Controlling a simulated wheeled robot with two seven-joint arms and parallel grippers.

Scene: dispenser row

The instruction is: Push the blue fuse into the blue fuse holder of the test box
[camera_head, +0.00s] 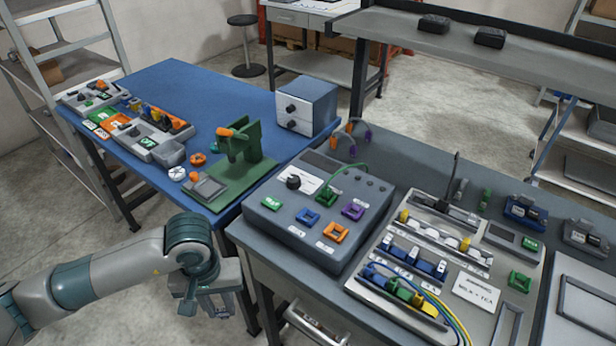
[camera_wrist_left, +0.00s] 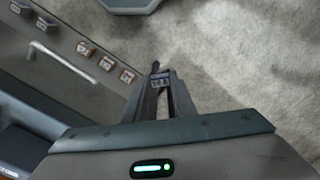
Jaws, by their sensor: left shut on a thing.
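The test box (camera_head: 280,228) is a grey sloped box at the left end of the grey bench. My right gripper does not show.
Right of the test box stands a rack with coloured fuses and wires (camera_head: 410,290). Open floor lies around my left gripper.

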